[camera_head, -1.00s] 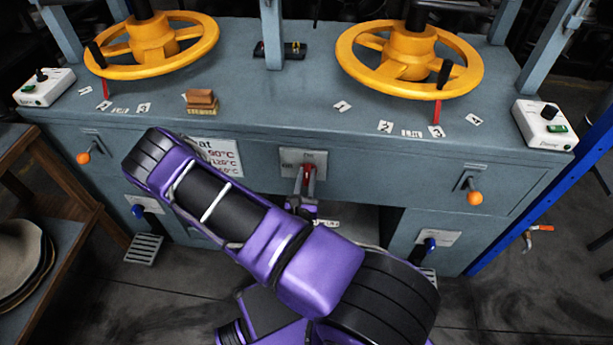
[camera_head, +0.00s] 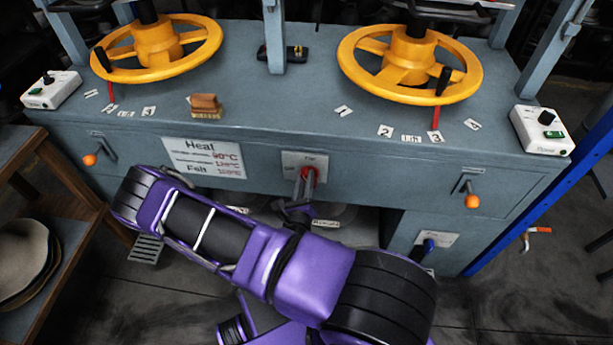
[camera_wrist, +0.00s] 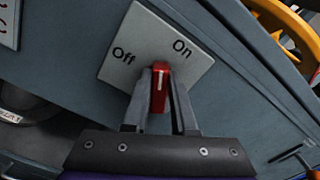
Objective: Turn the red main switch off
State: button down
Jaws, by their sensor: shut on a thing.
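The red main switch (camera_wrist: 161,88) sits on a light grey plate (camera_wrist: 137,36) marked "Off" and "On". My gripper (camera_wrist: 160,76) is shut on the switch, with one finger on each side of it. In the wrist view the white line on the switch points up the picture, between the two labels. In the head view the red switch (camera_head: 308,176) shows on its plate (camera_head: 318,158) on the front of the machine, with my gripper (camera_head: 302,192) at it from below. My arm hides part of the machine's front below the plate.
Yellow handwheels (camera_head: 410,62) stand on the press top. A "Heat" sign (camera_head: 203,157) is left of the switch. Orange-knobbed levers (camera_head: 472,201) are at both sides, a blue-knobbed lever (camera_head: 428,245) lower right. A wooden shelf with felt discs (camera_head: 22,262) stands at left.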

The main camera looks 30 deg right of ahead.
jog(key=n, duration=0.4)
jog(key=f+n+p, duration=0.1)
jog(key=n, duration=0.7)
jog(key=shift+w+a+f, duration=0.2)
jog(key=shift+a+f, duration=0.1)
dwell(0.4)
jog(key=c, duration=0.7)
grip_release()
jog(key=shift+a, duration=0.1)
jog(key=v, duration=1.7)
jog(key=shift+s+a+p, duration=0.1)
jog(key=shift+s+p, duration=0.1)
jog(key=shift+p, duration=0.2)
